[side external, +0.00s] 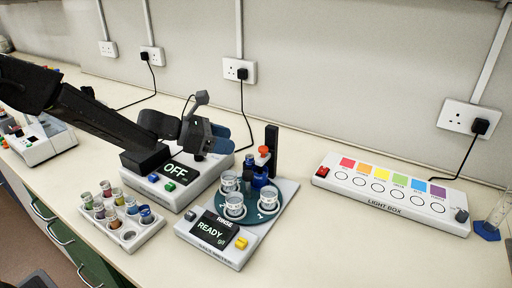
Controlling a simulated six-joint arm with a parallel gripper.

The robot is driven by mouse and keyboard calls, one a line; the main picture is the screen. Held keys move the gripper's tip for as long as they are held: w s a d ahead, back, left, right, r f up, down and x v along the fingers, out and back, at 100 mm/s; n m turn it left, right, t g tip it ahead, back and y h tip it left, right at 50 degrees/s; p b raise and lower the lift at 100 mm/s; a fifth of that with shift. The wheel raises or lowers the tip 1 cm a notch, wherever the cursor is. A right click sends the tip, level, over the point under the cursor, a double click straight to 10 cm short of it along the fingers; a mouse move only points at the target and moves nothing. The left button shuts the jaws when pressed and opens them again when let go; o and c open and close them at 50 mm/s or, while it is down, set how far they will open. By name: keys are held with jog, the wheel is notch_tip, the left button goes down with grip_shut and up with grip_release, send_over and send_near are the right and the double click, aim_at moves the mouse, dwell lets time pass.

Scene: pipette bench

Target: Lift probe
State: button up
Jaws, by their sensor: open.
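The probe seems to be the dark blue upright piece with an orange-red cap (263,153). It stands beside a black post (272,145) at the back of a white meter (215,232), whose screen reads "READY". The meter carries a dark teal turntable (262,222) with several clear cups. The probe's lower end is hidden behind the cups. My gripper (215,135) is open, to the left of the probe and above a white device. It is apart from the probe, and nothing shows between its fingers.
The white device (225,165) under my gripper shows "OFF". A vial rack (118,238) stands front left. A light box (395,205) with coloured squares lies to the right, and a glass cylinder on a blue base (487,231) is at the far right. The bench front right is clear.

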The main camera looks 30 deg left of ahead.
aim_at(260, 148)
jog(key=x, duration=0.8)
jog(key=shift+w+d, duration=0.25)
jog(key=shift+d, duration=0.05)
jog(key=shift+c, duration=0.4)
grip_shut()
